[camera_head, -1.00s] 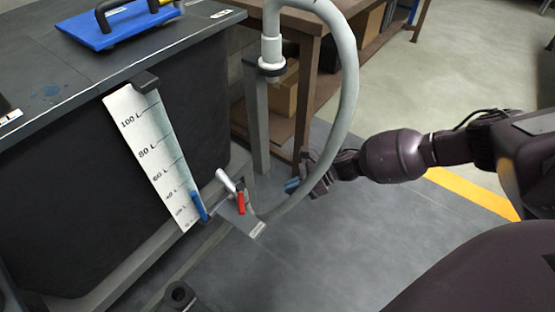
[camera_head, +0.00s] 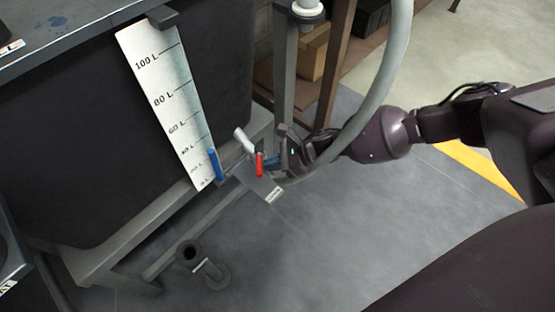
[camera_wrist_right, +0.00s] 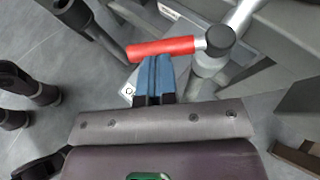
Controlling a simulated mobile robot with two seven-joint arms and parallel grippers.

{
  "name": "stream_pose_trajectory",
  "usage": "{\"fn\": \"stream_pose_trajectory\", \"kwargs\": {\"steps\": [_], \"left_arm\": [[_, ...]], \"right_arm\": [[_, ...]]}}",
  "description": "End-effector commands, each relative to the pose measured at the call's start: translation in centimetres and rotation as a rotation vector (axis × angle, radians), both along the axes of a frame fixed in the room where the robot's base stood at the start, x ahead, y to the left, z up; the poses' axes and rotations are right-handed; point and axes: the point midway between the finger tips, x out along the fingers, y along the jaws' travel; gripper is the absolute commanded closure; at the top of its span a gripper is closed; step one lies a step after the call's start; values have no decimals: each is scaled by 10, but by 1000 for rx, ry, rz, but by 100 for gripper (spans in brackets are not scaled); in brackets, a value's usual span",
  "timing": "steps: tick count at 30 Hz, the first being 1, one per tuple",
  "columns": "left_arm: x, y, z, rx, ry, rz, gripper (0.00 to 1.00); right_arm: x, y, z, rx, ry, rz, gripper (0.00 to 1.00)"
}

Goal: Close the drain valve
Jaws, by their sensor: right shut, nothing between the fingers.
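The drain valve has a red lever handle (camera_head: 260,164) by a grey pipe at the lower edge of the dark tank. In the right wrist view the red lever (camera_wrist_right: 160,48) runs sideways from a black hub (camera_wrist_right: 220,39) on the pipe. My right gripper (camera_head: 273,161) is beside the red lever, on its right in the head view. Its blue fingers (camera_wrist_right: 153,76) are shut and empty. Their tips are right at the lever's side; I cannot tell whether they touch. My left gripper is not in view.
The dark tank (camera_head: 80,130) carries a white level gauge (camera_head: 165,100) with a blue lever (camera_head: 213,164) at its foot. A dark open pipe (camera_head: 190,254) stands on the floor.

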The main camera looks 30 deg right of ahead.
Motion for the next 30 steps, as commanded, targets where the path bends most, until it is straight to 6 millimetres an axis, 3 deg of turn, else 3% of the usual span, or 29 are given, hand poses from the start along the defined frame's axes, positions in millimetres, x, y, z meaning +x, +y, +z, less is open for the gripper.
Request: {"fn": "stream_pose_trajectory", "kwargs": {"steps": [30], "left_arm": [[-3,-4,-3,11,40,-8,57]], "right_arm": [[0,7,1,1,-1,-92,100]]}}
